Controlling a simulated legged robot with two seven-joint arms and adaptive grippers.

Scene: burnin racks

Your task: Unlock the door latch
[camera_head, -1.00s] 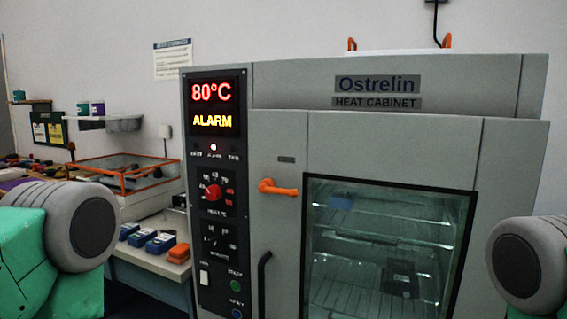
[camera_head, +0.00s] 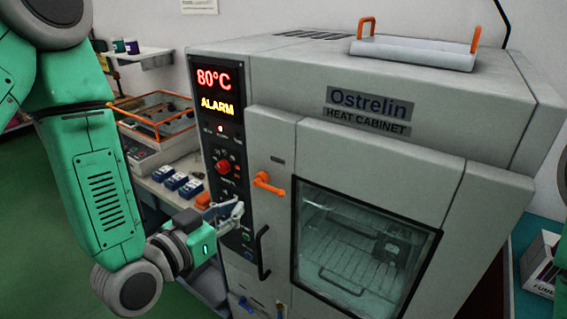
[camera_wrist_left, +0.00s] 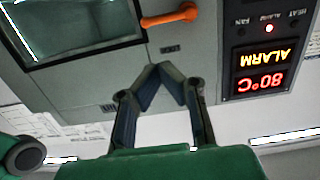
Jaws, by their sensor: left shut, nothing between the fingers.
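The orange door latch (camera_head: 268,184) is on the left edge of the grey heat cabinet's door, above the black door handle (camera_head: 262,252). It points down and to the right in the head view. My left gripper (camera_head: 240,209) is shut and empty, in front of the control panel, left of and a little below the latch. In the left wrist view, which is upside down, the gripper's fingertips (camera_wrist_left: 166,68) meet in a point, and the latch (camera_wrist_left: 170,16) lies beyond them, apart from them. My right gripper is out of view.
The cabinet's display (camera_head: 214,90) reads 80°C and ALARM. A red dial (camera_head: 223,167) sits on the panel. A side bench with blue items (camera_head: 177,181) and an orange-framed tray (camera_head: 160,118) stands at left.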

